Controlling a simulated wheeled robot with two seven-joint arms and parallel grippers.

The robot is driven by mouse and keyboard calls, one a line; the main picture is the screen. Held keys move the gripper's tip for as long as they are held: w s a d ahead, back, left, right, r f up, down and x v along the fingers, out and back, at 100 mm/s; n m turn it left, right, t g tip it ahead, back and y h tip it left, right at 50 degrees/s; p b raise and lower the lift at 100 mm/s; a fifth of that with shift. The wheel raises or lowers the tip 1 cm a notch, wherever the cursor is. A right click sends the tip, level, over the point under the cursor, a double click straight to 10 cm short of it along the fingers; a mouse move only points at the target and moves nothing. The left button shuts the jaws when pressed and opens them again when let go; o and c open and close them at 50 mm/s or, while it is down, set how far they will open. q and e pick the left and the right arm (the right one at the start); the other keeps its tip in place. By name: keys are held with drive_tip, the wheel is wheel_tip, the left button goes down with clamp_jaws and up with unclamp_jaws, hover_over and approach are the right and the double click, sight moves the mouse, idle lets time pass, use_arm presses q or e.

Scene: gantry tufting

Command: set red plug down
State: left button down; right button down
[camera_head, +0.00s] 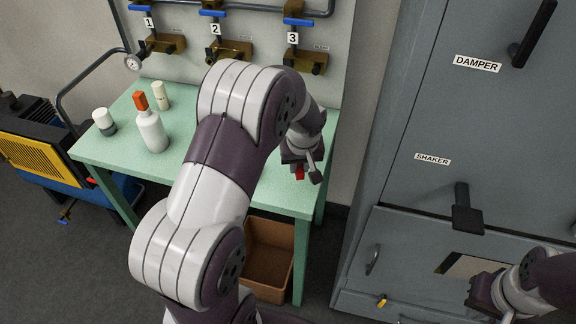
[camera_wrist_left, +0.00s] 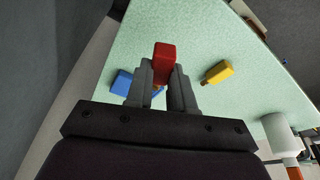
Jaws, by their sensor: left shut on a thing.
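My left gripper (camera_head: 303,166) is shut on the red plug (camera_head: 299,173) over the right end of the green table (camera_head: 230,184). In the left wrist view the red plug (camera_wrist_left: 165,50) sits between the two fingers (camera_wrist_left: 161,85), its red end sticking out past them. I cannot tell whether it touches the tabletop. My right gripper (camera_head: 486,292) shows only in part at the lower right, in front of the grey cabinet; its fingers are not clear.
A blue plug (camera_wrist_left: 121,82) and a yellow plug (camera_wrist_left: 217,72) lie on the table on either side of the left gripper. A white bottle with an orange cap (camera_head: 152,130) and two smaller containers stand further left. A brown bin (camera_head: 266,262) is under the table.

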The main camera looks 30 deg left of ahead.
sight(292, 177)
use_arm(q)
drive_tip(key=a, duration=0.1)
drive_tip(key=w+a+f, duration=0.1)
drive_tip(key=shift+w+a+f, duration=0.2)
drive_tip(key=shift+a+f, duration=0.1)
drive_tip(key=shift+a, duration=0.05)
drive_tip(key=shift+f, duration=2.25)
drive_tip(key=c, duration=1)
unclamp_jaws()
drive_tip(key=shift+r+p, duration=0.1)
drive_tip(key=shift+p, duration=0.2)
drive_tip(key=shift+d+r, duration=0.1)
drive_tip(key=shift+r, duration=0.25)
drive_tip(key=v, duration=0.7)
drive_tip(key=b+v, duration=0.1)
drive_tip(key=v, duration=0.3)
drive_tip(key=shift+s+d+r, duration=0.15)
drive_tip(key=shift+s+d, duration=0.2)
drive_tip(key=shift+s, duration=0.1)
drive_tip(key=s+d+m, duration=0.2)
drive_tip(key=s, duration=0.3)
drive_tip(key=s+d+f+m+h, duration=0.1)
drive_tip(key=s+d+m, duration=0.2)
drive_tip(key=s, duration=0.2)
drive_tip(key=s+d+m+g, duration=0.1)
drive_tip(key=s+d+m, duration=0.1)
drive_tip(key=s, duration=0.3)
drive_tip(key=shift+s+d+f+h, duration=0.3)
drive_tip(key=shift+d+h, duration=0.1)
drive_tip(key=shift+d, duration=0.25)
